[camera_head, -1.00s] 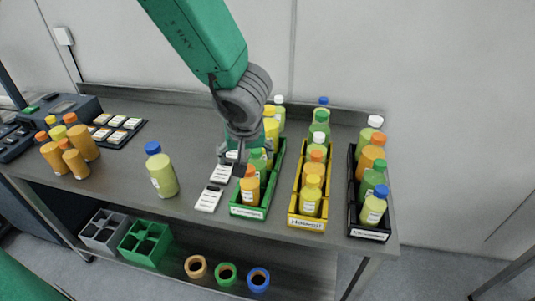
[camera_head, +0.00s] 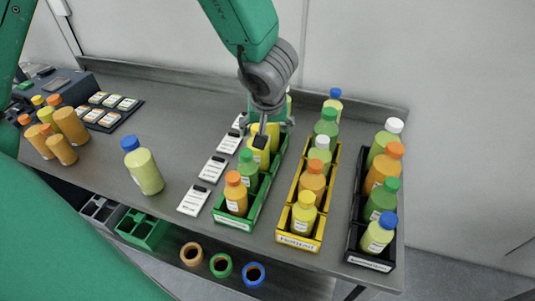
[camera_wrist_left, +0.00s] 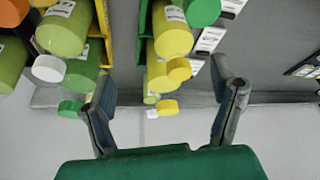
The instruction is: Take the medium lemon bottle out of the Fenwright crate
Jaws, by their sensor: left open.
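The green crate (camera_head: 232,224) holds a row of bottles, front to back: orange (camera_head: 236,198), green (camera_head: 248,171), then yellow bottles (camera_head: 257,156) partly hidden by my gripper. Its label is too small to read, so I cannot tell which crate is Fenwright. My left gripper (camera_head: 268,133) is over the rear half of this crate, pointing down, open. In the left wrist view its fingers (camera_wrist_left: 165,108) are spread wide, with nothing held. Yellow bottles with yellow caps, one nearer (camera_wrist_left: 172,35) and one farther (camera_wrist_left: 157,77), appear beyond and between them. The right gripper is out of view.
A yellow crate (camera_head: 298,241) and a black crate (camera_head: 368,262), both full of bottles, stand to the right. Orange bottles (camera_head: 70,126) stand farther left.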

